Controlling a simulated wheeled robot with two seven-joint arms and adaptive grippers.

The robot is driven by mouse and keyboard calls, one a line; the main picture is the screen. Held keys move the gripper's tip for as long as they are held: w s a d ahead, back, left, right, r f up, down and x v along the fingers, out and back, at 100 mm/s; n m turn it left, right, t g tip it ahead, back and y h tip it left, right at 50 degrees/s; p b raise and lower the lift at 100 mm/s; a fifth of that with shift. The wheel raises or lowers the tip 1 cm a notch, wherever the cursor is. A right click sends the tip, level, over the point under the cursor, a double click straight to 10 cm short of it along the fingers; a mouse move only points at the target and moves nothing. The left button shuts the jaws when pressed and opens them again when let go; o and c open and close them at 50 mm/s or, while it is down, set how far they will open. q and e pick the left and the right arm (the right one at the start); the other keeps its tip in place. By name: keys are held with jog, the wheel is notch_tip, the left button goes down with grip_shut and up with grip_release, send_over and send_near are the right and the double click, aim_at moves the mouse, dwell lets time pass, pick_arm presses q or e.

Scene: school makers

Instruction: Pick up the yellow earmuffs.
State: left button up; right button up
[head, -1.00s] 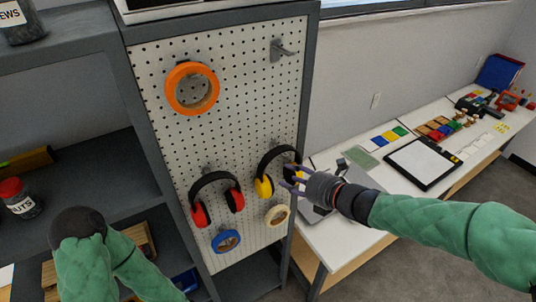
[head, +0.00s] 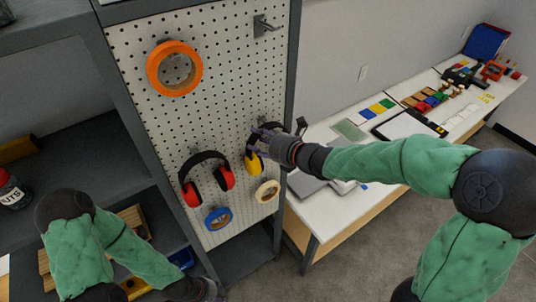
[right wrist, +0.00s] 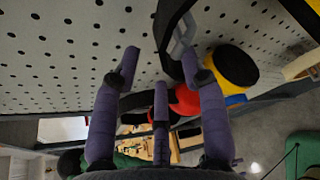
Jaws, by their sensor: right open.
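The yellow earmuffs (head: 254,163) hang on the pegboard with a black headband, and my right gripper partly hides them in the head view. My right gripper (head: 258,138) is open, with its purple fingers at the headband. In the right wrist view, the yellow cup (right wrist: 232,68) is right of the fingers, and the black headband (right wrist: 172,25) passes by a grey hook just beyond the open fingers (right wrist: 158,68). Whether the fingers touch the band is unclear. My left gripper (head: 206,289) is dark at the bottom edge of the head view; its fingers cannot be made out.
Red earmuffs (head: 192,194) hang close on the left. Orange tape (head: 154,68), blue tape (head: 217,219) and cream tape (head: 267,191) hang on the pegboard (head: 225,100). An empty hook (head: 264,27) is above. A white table (head: 310,217) stands on the right, shelves on the left.

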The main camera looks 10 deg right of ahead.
jog(key=shift+x, duration=1.05)
grip_shut()
jog(key=shift+r, duration=0.1)
